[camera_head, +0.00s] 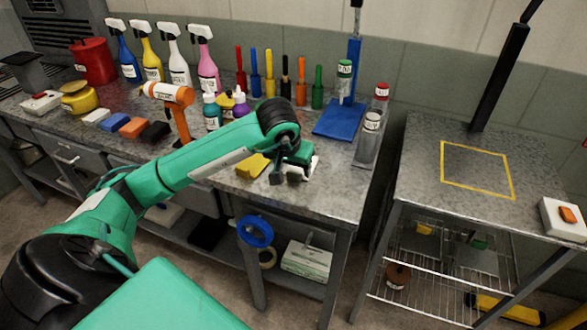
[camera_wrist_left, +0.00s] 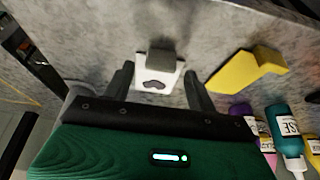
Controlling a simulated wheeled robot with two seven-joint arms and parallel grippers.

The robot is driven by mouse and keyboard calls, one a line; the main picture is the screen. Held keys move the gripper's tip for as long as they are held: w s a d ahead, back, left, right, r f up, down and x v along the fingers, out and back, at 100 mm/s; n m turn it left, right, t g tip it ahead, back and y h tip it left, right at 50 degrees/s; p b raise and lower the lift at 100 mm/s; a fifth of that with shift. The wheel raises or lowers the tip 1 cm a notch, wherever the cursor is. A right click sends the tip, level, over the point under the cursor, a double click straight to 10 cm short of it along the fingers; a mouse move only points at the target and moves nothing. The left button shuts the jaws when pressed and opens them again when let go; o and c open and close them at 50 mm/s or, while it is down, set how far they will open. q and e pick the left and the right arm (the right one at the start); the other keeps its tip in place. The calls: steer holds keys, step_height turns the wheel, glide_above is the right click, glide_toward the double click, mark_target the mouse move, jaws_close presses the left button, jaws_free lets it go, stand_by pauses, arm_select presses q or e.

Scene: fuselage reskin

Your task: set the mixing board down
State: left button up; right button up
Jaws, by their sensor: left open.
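The mixing board (camera_wrist_left: 157,84) is a small white board with a dark smear and a grey upright block at its far end. In the wrist view it lies on the grey bench top between my left gripper's fingers (camera_wrist_left: 159,88), which are spread with a gap on each side. In the head view my left gripper (camera_head: 293,174) is low over the bench's front right part, and a white edge of the board (camera_head: 313,167) shows beside it; the rest is hidden by the gripper. My right gripper is not in view.
A yellow angled piece (camera_head: 252,166) lies left of my gripper. Purple and teal bottles (camera_wrist_left: 286,130) stand close by. A blue stand (camera_head: 340,118) and a clear tube holder (camera_head: 367,145) are behind and right. A separate table (camera_head: 420,170) with a yellow-taped square stands at right.

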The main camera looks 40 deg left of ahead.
arm_select(q)
steer(key=v, duration=1)
steer(key=shift+r+b, duration=0.25)
steer(key=shift+b, duration=0.05)
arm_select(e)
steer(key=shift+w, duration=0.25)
arm_select(q)
steer(key=shift+s, duration=0.15)
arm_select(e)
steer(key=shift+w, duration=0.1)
